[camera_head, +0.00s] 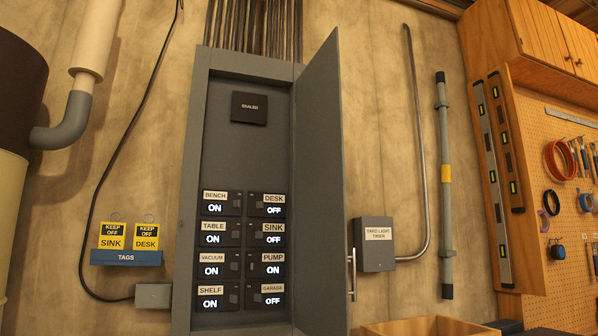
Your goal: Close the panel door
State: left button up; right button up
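The grey electrical panel (240,160) is on the wall in the middle of the view. Its door (319,190) is hinged on the right side and stands open, swung out towards me. A bar handle (351,274) shows at the door's right edge, low down. Inside are labelled switches (241,250) in two columns: BENCH, TABLE, VACUUM, SHELF and PUMP read ON; DESK, SINK and GARAGE read OFF. A dark SEALED plate (249,108) is above them. Neither of my grippers is in view.
A blue TAGS holder (127,257) with two yellow tags is on the left. A wooden box (425,326) is below right. A pegboard (560,190) with tools is at far right.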

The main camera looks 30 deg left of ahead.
aim_at(323, 293)
jog(key=l+u, duration=0.1)
jog(key=u, duration=0.25)
jog(key=l+u, duration=0.1)
jog(key=u, duration=0.25)
jog(key=i+l+u, duration=0.1)
jog(key=u, duration=0.3)
jog(key=l+u, duration=0.3)
jog(key=k+l+u, duration=0.1)
jog(key=l+u, duration=0.15)
jog(key=l, duration=0.15)
jog(key=k+l+u, duration=0.15)
jog(key=l, duration=0.25)
jog(key=l+u, duration=0.15)
jog(key=l, duration=0.25)
jog(key=k+l, duration=0.1)
jog(key=l, duration=0.2)
jog(key=k+l, duration=0.1)
jog(key=l, duration=0.25)
jog(key=k+l, duration=0.1)
jog(key=l, duration=0.2)
jog(key=k+l+u, duration=0.1)
jog(key=l, duration=0.2)
